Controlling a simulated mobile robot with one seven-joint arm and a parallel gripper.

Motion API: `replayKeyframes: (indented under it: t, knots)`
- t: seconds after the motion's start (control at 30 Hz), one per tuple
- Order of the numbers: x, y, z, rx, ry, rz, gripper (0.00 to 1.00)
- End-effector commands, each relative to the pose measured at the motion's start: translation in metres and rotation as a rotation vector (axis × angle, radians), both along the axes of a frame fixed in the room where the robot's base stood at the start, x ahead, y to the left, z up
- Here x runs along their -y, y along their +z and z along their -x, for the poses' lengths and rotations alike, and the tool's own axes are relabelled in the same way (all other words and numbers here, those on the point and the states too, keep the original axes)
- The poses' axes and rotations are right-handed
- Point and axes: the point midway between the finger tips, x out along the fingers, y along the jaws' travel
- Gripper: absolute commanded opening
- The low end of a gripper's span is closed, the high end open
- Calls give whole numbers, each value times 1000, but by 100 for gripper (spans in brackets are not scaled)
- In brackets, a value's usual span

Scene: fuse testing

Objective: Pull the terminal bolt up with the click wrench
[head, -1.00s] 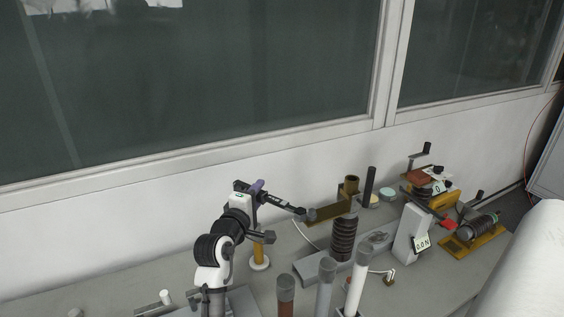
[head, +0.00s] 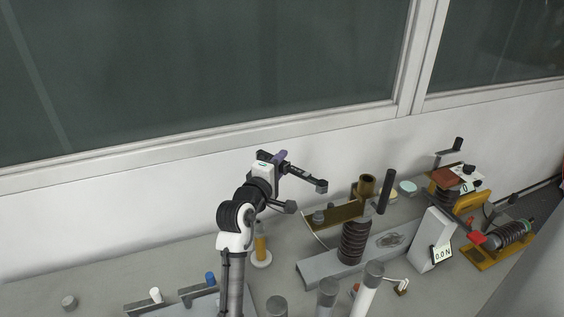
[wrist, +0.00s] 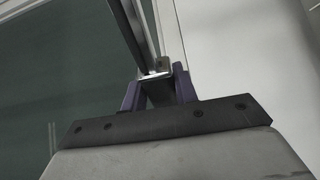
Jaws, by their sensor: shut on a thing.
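My gripper (head: 277,160), with purple fingers, is shut on the dark click wrench (head: 302,175). In the wrist view, the fingers (wrist: 158,90) close around the wrench (wrist: 130,25), whose shaft runs up out of view. In the head view, the wrench points right and slightly down, its blocky head (head: 321,186) raised above the brass bar (head: 345,212). A small grey bolt-like piece (head: 318,216) sits at the bar's left end, below the wrench head. A gap shows between them. I cannot tell how far the piece stands up.
A brown ribbed insulator (head: 353,243) carries the brass bar and a brass cylinder, with a black upright handle (head: 385,192) beside them. A white gauge (head: 436,240) reads 0.0 N. Grey-topped posts (head: 372,274) stand in front.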

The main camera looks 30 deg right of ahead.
Motion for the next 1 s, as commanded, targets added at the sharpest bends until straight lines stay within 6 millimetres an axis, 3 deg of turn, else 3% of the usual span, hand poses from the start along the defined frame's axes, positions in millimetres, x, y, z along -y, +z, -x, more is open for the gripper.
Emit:
replayKeyframes:
  t: [0.4,1.0]
  knots:
    - [-1,3,1,1,-3,2,0]
    - [-1,-52,1,2,-3,1,0]
